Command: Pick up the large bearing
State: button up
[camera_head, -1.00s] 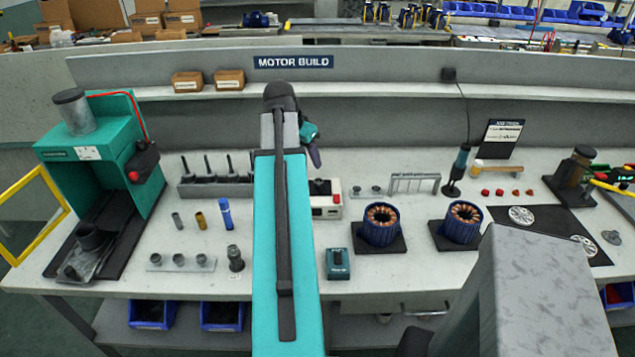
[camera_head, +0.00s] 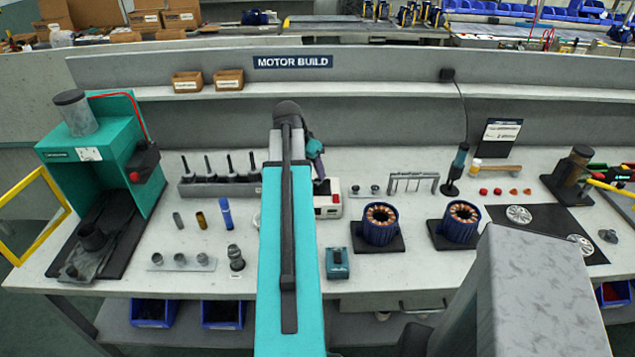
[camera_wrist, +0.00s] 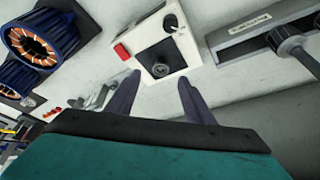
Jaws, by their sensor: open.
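My gripper (camera_wrist: 159,84) is open and empty in the wrist view, with its two dark fingers apart in front of a white box (camera_wrist: 178,60) with a red button. A small round grey ring-like part (camera_wrist: 161,68) sits on the box's dark square plate, between the finger directions; it could be the large bearing, but I cannot be sure. In the head view my gripper (camera_head: 320,168) hangs over the white box (camera_head: 328,208), partly hiding it. Two small round parts (camera_head: 365,190) lie on a plate right of the box; I cannot tell whether they are bearings.
Two blue stators with copper windings (camera_head: 380,223) (camera_head: 462,220) stand on dark bases to the right. A rack with upright pins (camera_head: 215,184) stands left of the arm. A teal press (camera_head: 100,150) is at far left. A teal-and-black box (camera_head: 337,263) lies near the front edge.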

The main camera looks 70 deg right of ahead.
aim_at(318, 181)
jog(key=shift+f, duration=0.1)
jog(key=shift+p+x, duration=1.15)
jog(key=shift+x, duration=1.4)
jog(key=c, duration=0.9)
jog(key=shift+r, duration=0.25)
jog(key=shift+c, duration=0.2)
